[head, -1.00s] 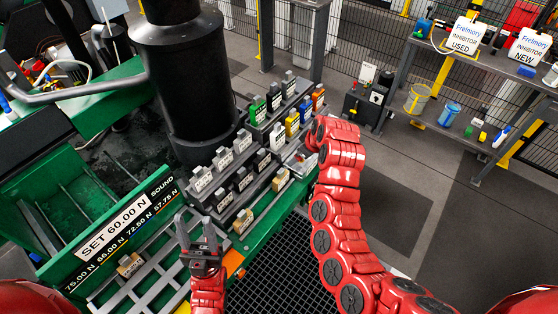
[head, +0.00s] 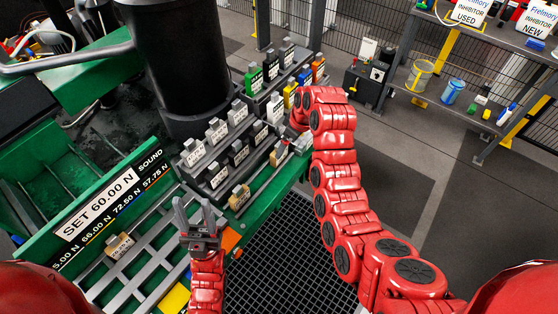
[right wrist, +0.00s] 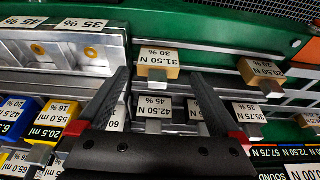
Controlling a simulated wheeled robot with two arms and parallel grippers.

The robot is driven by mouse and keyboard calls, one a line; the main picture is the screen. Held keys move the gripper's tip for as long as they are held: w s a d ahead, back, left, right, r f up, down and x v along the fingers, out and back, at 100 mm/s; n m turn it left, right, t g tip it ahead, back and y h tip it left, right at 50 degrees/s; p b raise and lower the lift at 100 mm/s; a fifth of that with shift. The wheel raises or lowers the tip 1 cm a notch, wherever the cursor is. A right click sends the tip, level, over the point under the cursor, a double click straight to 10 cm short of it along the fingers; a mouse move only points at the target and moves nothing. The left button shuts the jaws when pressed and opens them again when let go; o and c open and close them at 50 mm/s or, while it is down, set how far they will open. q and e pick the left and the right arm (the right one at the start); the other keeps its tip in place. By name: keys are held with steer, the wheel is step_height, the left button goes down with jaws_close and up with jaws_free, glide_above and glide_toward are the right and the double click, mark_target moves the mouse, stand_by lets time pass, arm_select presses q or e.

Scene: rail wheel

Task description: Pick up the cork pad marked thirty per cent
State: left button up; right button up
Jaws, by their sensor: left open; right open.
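A cork pad (right wrist: 158,65) marked "31.50 N 30 %" sits in a metal rack in the right wrist view, its label upside down. It seems to be the pad (head: 278,153) near the right forearm in the head view. My right gripper (right wrist: 159,77) is open and empty, its fingertips on either side of the pad in the picture; whether they are level with it I cannot tell. My left gripper (head: 198,212) is open and empty above the slatted rack.
Another cork pad (right wrist: 265,75) marked "20.50 N" sits to the right. Dark, yellow and blue labelled blocks stand close by. A metal tray (right wrist: 60,50) lies at the left of the wrist view. A black column (head: 185,70) rises behind the racks.

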steer(key=shift+w+a+f+p, duration=0.3)
steer(key=shift+a+f+p, duration=0.1)
steer(key=shift+f+p, duration=0.2)
steer(key=shift+w+a+f+p, duration=0.6)
steer(key=shift+f+p, duration=0.2)
steer(key=shift+p, duration=0.1)
steer(key=shift+p+x, duration=0.3)
steer(key=shift+x, duration=0.9)
steer(key=shift+s, duration=0.1)
steer(key=c, duration=1.2)
steer(key=shift+o, duration=0.2)
